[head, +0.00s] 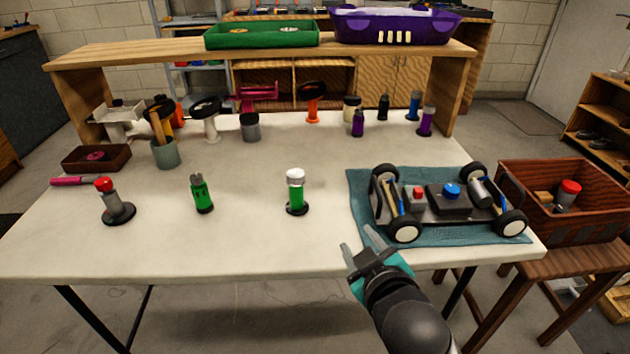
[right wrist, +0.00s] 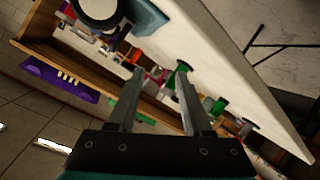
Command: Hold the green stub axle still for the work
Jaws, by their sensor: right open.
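A green stub axle (head: 201,194) with a grey forked top stands upright on a dark round base, left of the middle of the white table. A second green part (head: 296,193) with a white top stands to its right, also on a dark base. My right gripper (head: 360,242) is open and empty at the table's front edge, just in front of the blue mat, apart from both green parts. In the right wrist view its two fingers (right wrist: 159,77) are spread, with small green parts far beyond them. My left gripper is out of view.
The racecar chassis (head: 447,203) sits on the blue mat (head: 358,190) at the right. A red-topped grey part (head: 115,202) stands at the left. A wooden crate (head: 545,215) is beyond the right edge. The front middle of the table (head: 240,250) is clear.

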